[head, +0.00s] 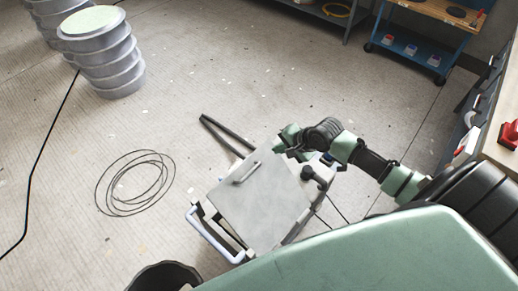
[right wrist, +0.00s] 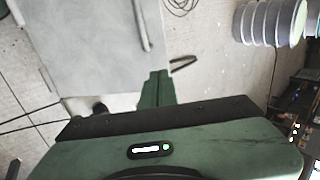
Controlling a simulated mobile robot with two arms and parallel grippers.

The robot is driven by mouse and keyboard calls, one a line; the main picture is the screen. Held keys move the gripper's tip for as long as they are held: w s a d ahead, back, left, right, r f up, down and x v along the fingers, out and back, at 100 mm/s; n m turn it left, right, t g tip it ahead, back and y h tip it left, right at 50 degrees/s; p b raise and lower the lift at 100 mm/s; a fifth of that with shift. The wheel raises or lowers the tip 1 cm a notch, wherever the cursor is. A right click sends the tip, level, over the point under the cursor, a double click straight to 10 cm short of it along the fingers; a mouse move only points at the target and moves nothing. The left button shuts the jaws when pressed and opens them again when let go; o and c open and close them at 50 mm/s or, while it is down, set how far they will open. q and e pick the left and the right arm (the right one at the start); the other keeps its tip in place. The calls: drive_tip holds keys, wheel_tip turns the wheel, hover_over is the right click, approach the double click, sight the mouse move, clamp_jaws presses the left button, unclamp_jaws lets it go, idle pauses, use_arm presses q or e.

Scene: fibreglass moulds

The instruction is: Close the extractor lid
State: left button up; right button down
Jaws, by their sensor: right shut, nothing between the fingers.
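The extractor (head: 209,236) stands on the floor at the lower middle of the head view, with a light blue-grey bar along its left side. Its flat grey lid (head: 262,210) has a bar handle (head: 246,174) near its far left edge. Dark parts show beside the lid's left edge; I cannot tell how far the lid is tilted. My right gripper (head: 285,146) is at the lid's far edge, shut and empty. In the right wrist view its fingers (right wrist: 157,88) are together, just beside the lid (right wrist: 85,45); contact is unclear. My left gripper is out of view.
A dark hose or tube (head: 226,136) lies on the floor behind the extractor. A coiled cable (head: 135,183) lies to the left. A stack of grey round moulds (head: 102,55) stands at the far left. A blue cart (head: 415,48) and a workbench are at the right. The middle floor is mostly clear.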

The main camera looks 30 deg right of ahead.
approach(255, 154)
drive_tip(key=x, duration=0.5)
drive_tip(key=shift+f, duration=0.2)
drive_tip(key=shift+w+a+f, duration=0.1)
drive_tip(key=shift+w+f, duration=0.3)
drive_tip(key=shift+w, duration=0.05)
drive_tip(key=shift+f, duration=0.1)
